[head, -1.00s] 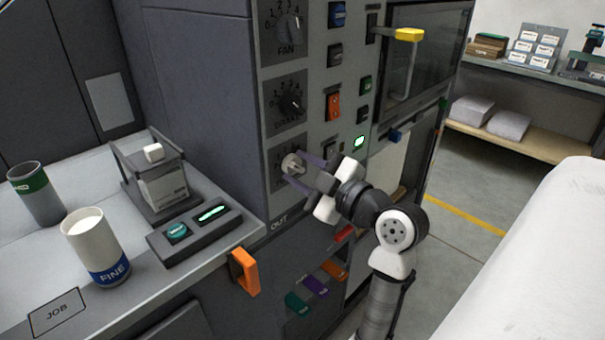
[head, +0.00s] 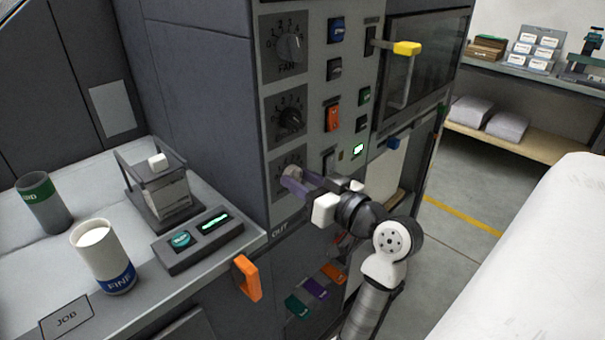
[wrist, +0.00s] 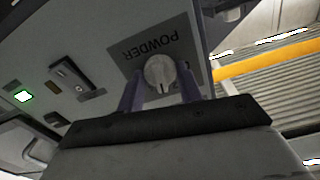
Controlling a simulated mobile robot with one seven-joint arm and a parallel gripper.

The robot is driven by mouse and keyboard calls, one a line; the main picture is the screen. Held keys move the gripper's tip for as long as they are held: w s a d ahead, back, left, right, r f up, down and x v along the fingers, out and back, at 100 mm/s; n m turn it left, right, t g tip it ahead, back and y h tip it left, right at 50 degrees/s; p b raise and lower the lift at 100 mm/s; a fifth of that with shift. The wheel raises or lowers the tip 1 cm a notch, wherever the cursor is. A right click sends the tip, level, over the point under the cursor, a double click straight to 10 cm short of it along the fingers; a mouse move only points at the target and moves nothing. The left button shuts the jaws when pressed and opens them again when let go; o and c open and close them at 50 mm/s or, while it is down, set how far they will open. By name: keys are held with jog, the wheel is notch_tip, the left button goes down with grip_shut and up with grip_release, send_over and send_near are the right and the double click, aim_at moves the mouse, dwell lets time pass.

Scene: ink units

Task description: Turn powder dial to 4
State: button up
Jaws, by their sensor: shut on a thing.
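The powder dial is the lowest of three dials on the grey machine panel. Its pale round knob (wrist: 160,72) shows in the wrist view beside the word POWDER, which appears tilted and upside down. In the head view the dial's plate (head: 277,168) is partly hidden by my fingers, and I cannot read which number the knob points to. My gripper (head: 294,180) reaches in from the right, with its purple fingers on both sides of the knob, shut on it. In the wrist view my gripper (wrist: 160,84) has one finger left and one right of the knob.
The fan dial (head: 290,46) and a dark middle dial (head: 291,118) sit above. Switches, an orange rocker (head: 333,117) and a lit green indicator (head: 358,150) are close by on the right. A yellow-tipped handle (head: 407,48) sticks out at upper right.

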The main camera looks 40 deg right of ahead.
jog(key=m+p, duration=0.3)
jog(key=m, duration=0.1)
jog(key=shift+r, duration=0.1)
jog(key=shift+m+p, duration=0.9)
jog(key=shift+m, duration=0.6)
jog(key=o, duration=1)
jog(key=shift+s, duration=0.1)
jog(key=s+b, duration=0.1)
jog(key=s, duration=0.3)
jog(key=s+b, duration=0.1)
jog(key=s, duration=0.4)
jog(key=s+d+b, duration=0.1)
jog(key=s, duration=0.3)
jog(key=shift+s, duration=0.3)
